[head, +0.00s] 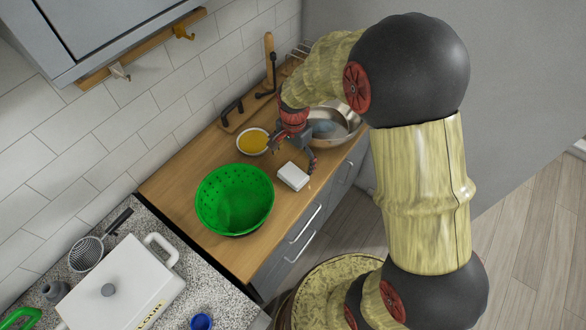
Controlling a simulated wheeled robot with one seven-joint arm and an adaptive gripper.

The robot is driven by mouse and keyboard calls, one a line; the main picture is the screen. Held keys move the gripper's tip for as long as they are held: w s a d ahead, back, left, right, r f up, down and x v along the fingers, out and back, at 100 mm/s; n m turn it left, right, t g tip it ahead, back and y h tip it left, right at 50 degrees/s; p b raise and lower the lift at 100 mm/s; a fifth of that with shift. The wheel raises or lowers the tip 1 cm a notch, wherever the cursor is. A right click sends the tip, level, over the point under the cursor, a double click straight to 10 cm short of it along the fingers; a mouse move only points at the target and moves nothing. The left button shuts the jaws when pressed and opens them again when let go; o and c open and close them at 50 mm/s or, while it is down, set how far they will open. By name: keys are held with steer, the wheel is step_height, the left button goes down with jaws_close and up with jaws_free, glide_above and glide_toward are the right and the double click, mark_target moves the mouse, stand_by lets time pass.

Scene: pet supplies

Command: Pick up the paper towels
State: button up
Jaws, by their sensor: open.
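A small white block-shaped pack (293,176), which looks like the paper towels, lies on the wooden counter right of the green colander. My gripper (292,156) is open and points down just behind and above the pack. One finger is on the left near the yellow bowl, the other on the right near the pack's far right corner. Nothing shows between the fingers. I cannot tell whether the right finger touches the pack.
A green colander (235,200) stands left of the pack, and a bowl of yellow contents (253,141) behind it. A metal sink or basin (345,118) is at the right.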

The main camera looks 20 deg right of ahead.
mark_target(293, 173)
steer(key=shift+w+f, duration=0.1)
steer(key=shift+f, duration=0.7)
steer(key=shift+w+f+b, duration=0.1)
steer(key=shift+f+b, duration=0.35)
steer(key=shift+f, duration=3.15)
steer(key=shift+c, duration=0.8)
steer(key=c, duration=0.8)
steer(key=shift+r, duration=0.1)
step_height(293, 173, up, 10)
steer(key=shift+p, duration=0.6)
